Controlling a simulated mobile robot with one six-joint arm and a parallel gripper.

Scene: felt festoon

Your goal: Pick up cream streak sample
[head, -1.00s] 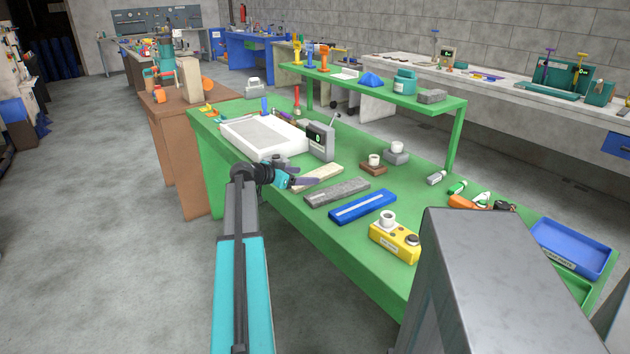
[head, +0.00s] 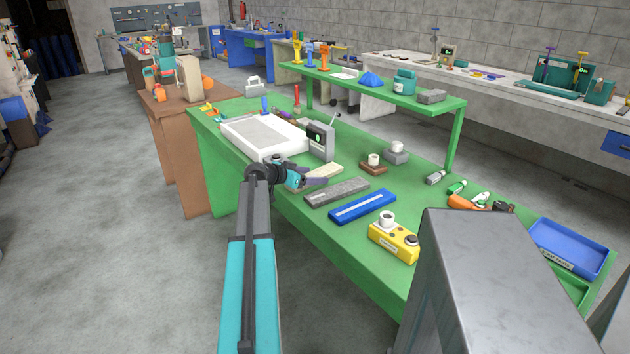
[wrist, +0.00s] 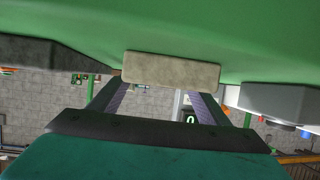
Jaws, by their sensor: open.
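The cream streak sample (head: 328,168) is a pale flat bar on the green bench, partly hidden by my gripper in the head view. In the wrist view the cream sample (wrist: 172,70) shows as a whole bar, seen end-on and upside down. My gripper (head: 312,182) is open and low over the bench at the sample's near side. In the wrist view its two dark fingers (wrist: 160,92) point at the bar, one toward each end of its visible face. I cannot tell whether they touch it.
A grey bar (head: 337,191) lies just right of the cream one, then a blue bar (head: 362,207) and a yellow device (head: 394,242). A white tray (head: 262,137) and a grey meter (head: 320,141) stand close behind and left. The bench's front edge is near.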

